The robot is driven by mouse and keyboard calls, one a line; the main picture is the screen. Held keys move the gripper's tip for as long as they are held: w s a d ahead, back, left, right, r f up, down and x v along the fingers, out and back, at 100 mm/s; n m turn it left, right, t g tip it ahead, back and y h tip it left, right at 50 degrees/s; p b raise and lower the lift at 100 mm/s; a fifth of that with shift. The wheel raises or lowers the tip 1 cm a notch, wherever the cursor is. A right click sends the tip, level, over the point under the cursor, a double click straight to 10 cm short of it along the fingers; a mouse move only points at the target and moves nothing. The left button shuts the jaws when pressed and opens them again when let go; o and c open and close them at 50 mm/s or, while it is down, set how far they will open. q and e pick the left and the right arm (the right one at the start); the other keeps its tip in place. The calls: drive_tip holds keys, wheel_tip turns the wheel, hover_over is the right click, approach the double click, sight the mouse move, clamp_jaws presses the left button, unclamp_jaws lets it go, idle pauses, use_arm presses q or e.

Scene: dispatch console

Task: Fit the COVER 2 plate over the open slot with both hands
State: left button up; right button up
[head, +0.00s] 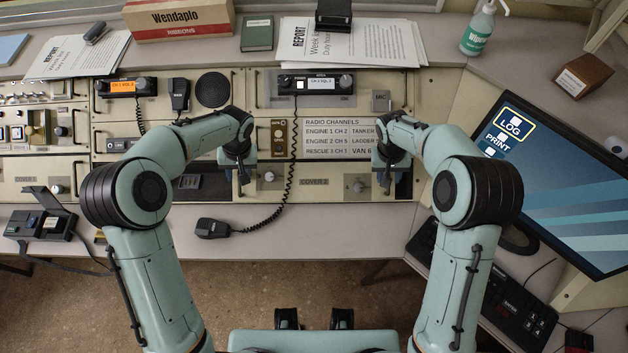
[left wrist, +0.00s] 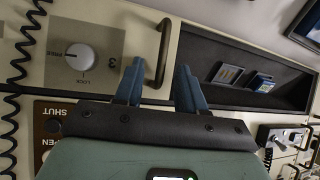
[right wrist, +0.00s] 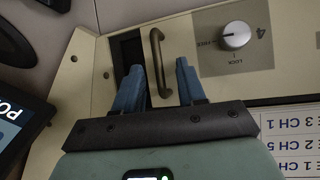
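A pale plate with a handle at each end spans the lower console panel between my grippers; its small label (head: 313,182) reads COVER, its number unclear. Its knob 3 (left wrist: 80,56) and knob 4 (right wrist: 235,36) appear turned to FREE. My left gripper (head: 238,178) is open, its fingertips (left wrist: 158,80) on either side of the line of the left handle (left wrist: 163,55). My right gripper (head: 385,178) is open, its fingers (right wrist: 160,82) on either side of the right handle (right wrist: 157,60). Contact cannot be told. Dark recesses show beyond both handles, left (left wrist: 225,62) and right (right wrist: 128,50).
Small cards (left wrist: 228,74) sit in the left recess. A coiled cord hangs across the plate to a handset (head: 212,228) on the desk. A RADIO CHANNELS board (head: 335,140) is above the plate. A monitor (head: 550,180) stands close on the right.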

use_arm(q)
drive_tip(key=shift+f, duration=0.15)
use_arm(e)
drive_tip(key=shift+f, duration=0.1)
use_arm(q)
clamp_jaws()
use_arm(e)
clamp_jaws()
use_arm(q)
drive_tip(key=shift+a, duration=0.1)
idle(0.9)
